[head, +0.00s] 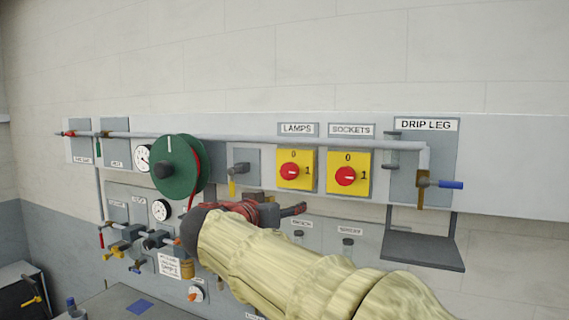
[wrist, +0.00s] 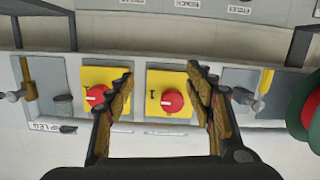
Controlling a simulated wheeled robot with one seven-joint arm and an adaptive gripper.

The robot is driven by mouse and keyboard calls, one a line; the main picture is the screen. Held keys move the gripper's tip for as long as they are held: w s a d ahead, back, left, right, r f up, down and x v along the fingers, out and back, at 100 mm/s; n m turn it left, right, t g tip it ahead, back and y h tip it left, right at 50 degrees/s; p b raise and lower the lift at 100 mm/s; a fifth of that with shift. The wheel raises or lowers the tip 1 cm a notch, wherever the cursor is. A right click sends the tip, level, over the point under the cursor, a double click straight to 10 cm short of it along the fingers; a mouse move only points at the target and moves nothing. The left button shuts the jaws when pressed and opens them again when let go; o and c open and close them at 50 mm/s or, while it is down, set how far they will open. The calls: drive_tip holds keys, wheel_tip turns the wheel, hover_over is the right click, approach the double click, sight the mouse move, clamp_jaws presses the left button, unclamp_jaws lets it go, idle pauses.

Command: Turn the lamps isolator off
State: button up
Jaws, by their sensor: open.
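The lamps isolator (head: 296,170) is a yellow square plate with a round red knob under the LAMPS label (head: 297,129). Its plate has 0 at the top and 1 at the right. It also shows upside down in the wrist view (wrist: 172,101), where the knob's pale mark appears to point toward 1. The matching sockets isolator (head: 348,175) is to its right, and left of it in the wrist view (wrist: 95,97). My gripper (head: 285,209) is open and empty below the lamps isolator. In the wrist view, its fingers (wrist: 160,75) frame the lamps knob, apart from it.
A green wheel (head: 175,166) and a yellow-handled valve (head: 233,185) are left of the isolators. A horizontal pipe (head: 270,140) runs above them.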

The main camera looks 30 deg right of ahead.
drive_tip(key=m+t+h+p, duration=0.1)
approach(288, 171)
drive_tip(key=x, duration=0.2)
drive_tip(key=p+x, duration=0.2)
drive_tip(key=x, duration=0.5)
drive_tip(key=shift+w+d, duration=0.2)
drive_tip(key=shift+r, duration=0.1)
drive_tip(key=c, duration=1.1)
drive_tip(key=shift+c, duration=0.2)
